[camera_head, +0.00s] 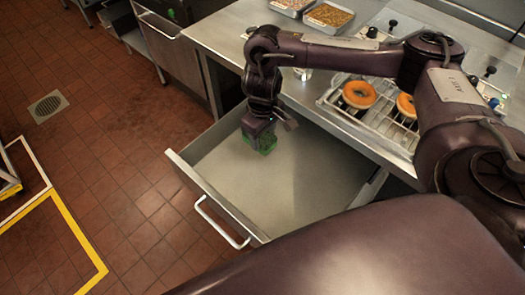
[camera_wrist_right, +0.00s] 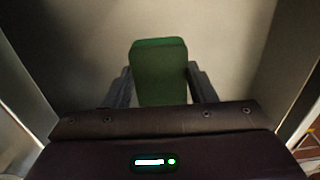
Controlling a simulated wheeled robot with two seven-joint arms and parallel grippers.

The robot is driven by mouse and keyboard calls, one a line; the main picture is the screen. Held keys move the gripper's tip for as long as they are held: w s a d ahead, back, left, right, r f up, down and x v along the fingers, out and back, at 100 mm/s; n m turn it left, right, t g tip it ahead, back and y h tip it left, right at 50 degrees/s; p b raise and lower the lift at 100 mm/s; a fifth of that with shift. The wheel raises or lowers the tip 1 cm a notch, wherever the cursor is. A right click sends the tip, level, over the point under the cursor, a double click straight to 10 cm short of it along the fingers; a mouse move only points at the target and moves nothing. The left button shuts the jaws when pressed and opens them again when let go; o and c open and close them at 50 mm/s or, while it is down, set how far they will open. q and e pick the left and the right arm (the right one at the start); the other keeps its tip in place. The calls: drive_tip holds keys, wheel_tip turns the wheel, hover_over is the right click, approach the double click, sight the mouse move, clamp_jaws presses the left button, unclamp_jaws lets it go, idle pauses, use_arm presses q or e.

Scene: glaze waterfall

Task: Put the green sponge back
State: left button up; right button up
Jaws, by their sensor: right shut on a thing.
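The green sponge (camera_head: 266,144) shows below my right gripper (camera_head: 260,136) in the head view, over the open drawer (camera_head: 225,203). In the right wrist view the sponge (camera_wrist_right: 159,75) stands between the two fingers of my right gripper (camera_wrist_right: 160,88), which is shut on it. The drawer's pale inner floor lies behind the sponge in that view. The drawer is pulled out, and its floor looks empty apart from the sponge and gripper. I cannot tell whether the sponge touches the drawer floor. My left gripper is not in view.
The steel counter (camera_head: 225,33) is above the drawer. On it stand a rack (camera_head: 340,103) with glazed donuts (camera_head: 358,94) and trays of toppings (camera_head: 328,16).

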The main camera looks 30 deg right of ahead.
sight(263, 138)
wheel_tip(263, 138, down, 4)
drive_tip(key=shift+f+b, duration=0.1)
drive_tip(key=shift+b, duration=0.5)
wheel_tip(263, 138, down, 3)
drive_tip(key=shift+f+b, duration=0.1)
drive_tip(key=shift+b, duration=0.8)
drive_tip(key=shift+f, duration=0.35)
drive_tip(key=shift+f, duration=0.1)
drive_tip(key=o, duration=1)
